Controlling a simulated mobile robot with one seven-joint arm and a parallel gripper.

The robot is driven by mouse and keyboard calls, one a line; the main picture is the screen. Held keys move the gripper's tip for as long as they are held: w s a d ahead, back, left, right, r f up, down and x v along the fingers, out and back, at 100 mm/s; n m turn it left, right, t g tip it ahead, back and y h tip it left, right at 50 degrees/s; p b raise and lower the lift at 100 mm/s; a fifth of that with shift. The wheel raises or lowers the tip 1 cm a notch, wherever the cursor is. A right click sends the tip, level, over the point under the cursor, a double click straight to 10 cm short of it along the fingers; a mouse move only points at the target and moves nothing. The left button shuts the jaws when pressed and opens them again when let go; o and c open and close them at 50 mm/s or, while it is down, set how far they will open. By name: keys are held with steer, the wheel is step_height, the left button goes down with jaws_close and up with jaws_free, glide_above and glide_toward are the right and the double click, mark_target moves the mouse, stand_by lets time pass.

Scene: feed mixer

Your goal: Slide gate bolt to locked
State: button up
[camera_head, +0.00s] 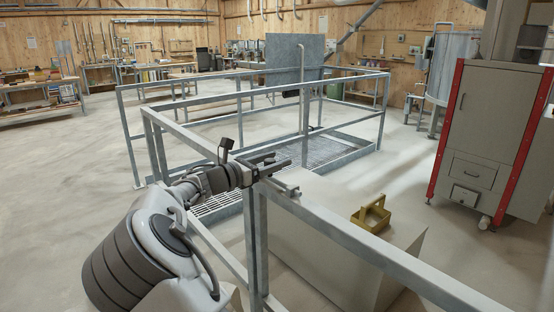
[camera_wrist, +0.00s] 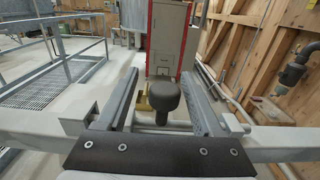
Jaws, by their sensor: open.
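The gate is a grey metal railing, its top rail (camera_head: 370,245) running towards the front right of the head view. The bolt (camera_head: 284,187) shows partly at the rail joint, beside the gate post (camera_head: 256,235). In the wrist view the bolt's dark rounded knob (camera_wrist: 167,97) stands upright between my fingers. My gripper (camera_wrist: 161,78) is open, one finger on each side of the knob, with gaps visible. In the head view my gripper (camera_head: 284,163) is just above the rail joint. The bolt's ends are mostly hidden, so I cannot tell how far it is slid.
A yellow open carrier (camera_head: 372,214) sits on a beige block (camera_head: 340,262) behind the rail. A grey cabinet with red edges (camera_head: 487,140) stands at the right. A railed grating (camera_head: 318,150) lies beyond. The floor on the left is clear.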

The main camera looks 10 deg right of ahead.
steer(key=p+v, duration=0.2)
steer(key=v, duration=1.4)
steer(key=shift+a, duration=0.15)
